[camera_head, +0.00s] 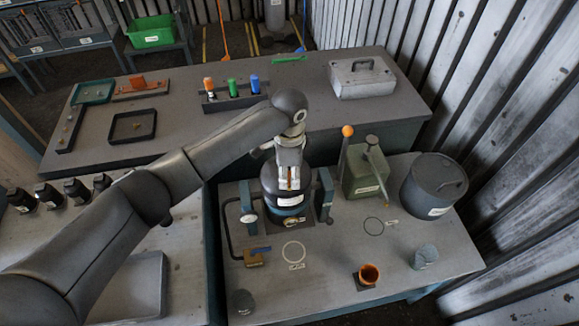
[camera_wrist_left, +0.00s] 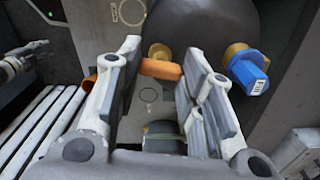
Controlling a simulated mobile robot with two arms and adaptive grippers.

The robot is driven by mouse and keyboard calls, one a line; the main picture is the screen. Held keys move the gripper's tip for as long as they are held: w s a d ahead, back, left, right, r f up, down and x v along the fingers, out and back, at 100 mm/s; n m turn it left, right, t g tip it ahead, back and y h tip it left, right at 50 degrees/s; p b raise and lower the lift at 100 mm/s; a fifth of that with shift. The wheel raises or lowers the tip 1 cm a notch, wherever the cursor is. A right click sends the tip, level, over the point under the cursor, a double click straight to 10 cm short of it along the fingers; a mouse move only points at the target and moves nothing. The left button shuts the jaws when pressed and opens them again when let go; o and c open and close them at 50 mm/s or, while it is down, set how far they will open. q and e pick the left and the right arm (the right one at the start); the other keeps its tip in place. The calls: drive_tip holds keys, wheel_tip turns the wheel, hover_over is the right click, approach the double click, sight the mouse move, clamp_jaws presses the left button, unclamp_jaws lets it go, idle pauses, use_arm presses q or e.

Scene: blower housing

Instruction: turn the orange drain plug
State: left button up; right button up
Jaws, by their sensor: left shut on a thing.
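The orange drain plug (camera_wrist_left: 160,69) is a short orange bar on a brass fitting (camera_wrist_left: 158,50) at the side of the dark rounded blower housing (camera_wrist_left: 205,25). My left gripper (camera_wrist_left: 157,62) is shut on the plug, with one finger on each side of it in the left wrist view. In the head view my left gripper (camera_head: 289,175) hangs in front of the dark housing (camera_head: 286,198), and a bit of orange shows between its fingers. My right gripper (camera_wrist_left: 18,62) shows small at the left of the wrist view, too small to tell its state.
A blue-capped fitting (camera_wrist_left: 247,70) sits right of the plug in the wrist view. Bare bench (camera_head: 330,255) lies in front of the housing.

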use_arm(q)
drive_tip(key=n, duration=0.3)
drive_tip(key=shift+n, duration=0.4)
drive_tip(key=n, duration=0.5)
drive_tip(key=shift+r, duration=0.1)
drive_tip(key=n, duration=0.4)
drive_tip(key=shift+n, duration=2.2)
use_arm(e)
drive_tip(key=shift+r, duration=0.3)
use_arm(q)
drive_tip(key=o, duration=1)
